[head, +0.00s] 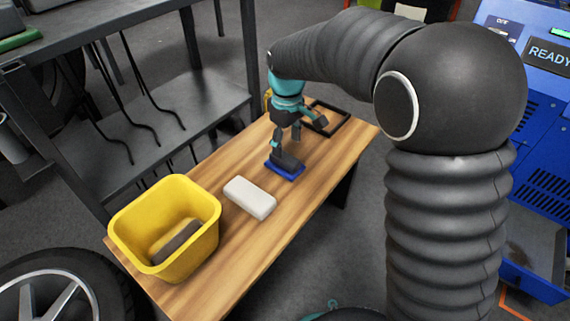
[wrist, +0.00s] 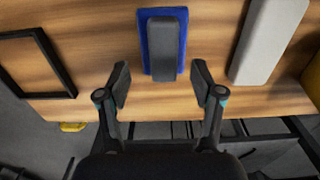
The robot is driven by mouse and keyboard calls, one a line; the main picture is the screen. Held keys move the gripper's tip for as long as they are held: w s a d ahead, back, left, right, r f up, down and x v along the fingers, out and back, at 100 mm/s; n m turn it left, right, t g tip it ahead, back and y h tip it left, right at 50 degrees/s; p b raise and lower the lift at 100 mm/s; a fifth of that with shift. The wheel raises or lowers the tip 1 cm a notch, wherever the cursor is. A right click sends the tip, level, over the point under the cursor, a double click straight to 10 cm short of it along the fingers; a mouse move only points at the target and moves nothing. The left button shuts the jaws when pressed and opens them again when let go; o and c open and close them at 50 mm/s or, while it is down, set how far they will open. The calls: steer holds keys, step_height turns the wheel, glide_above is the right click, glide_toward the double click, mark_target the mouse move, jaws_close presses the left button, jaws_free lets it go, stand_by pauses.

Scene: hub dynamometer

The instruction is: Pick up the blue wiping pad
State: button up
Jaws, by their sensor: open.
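The blue wiping pad (head: 284,167) lies flat on the wooden table and has a dark grey block-shaped grip on top. In the wrist view the pad (wrist: 146,45) is at the top centre, with its grip reaching down toward the space between the fingers. My gripper (head: 306,127) is open and empty, above the table close to the pad. In the wrist view my gripper (wrist: 160,84) has one finger on each side of the lower end of the grip, with gaps on both sides. Its height above the pad is hard to tell.
A white block (head: 250,197) lies beside the pad. A yellow bin (head: 195,250) holding a dark sponge-like item stands at the table's near left end. A black frame (wrist: 68,75) lies on the far side. A grey metal shelf (head: 160,115) stands along the table's left.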

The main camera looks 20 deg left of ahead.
mark_target(285, 156)
steer(key=shift+s+a+f+b, duration=0.15)
steer(key=shift+f+b, duration=0.15)
steer(key=shift+f, duration=1.05)
steer(key=shift+w+a+f+b, duration=0.1)
steer(key=shift+f+b, duration=0.15)
steer(key=shift+f, duration=1.1)
steer(key=c, duration=1.3)
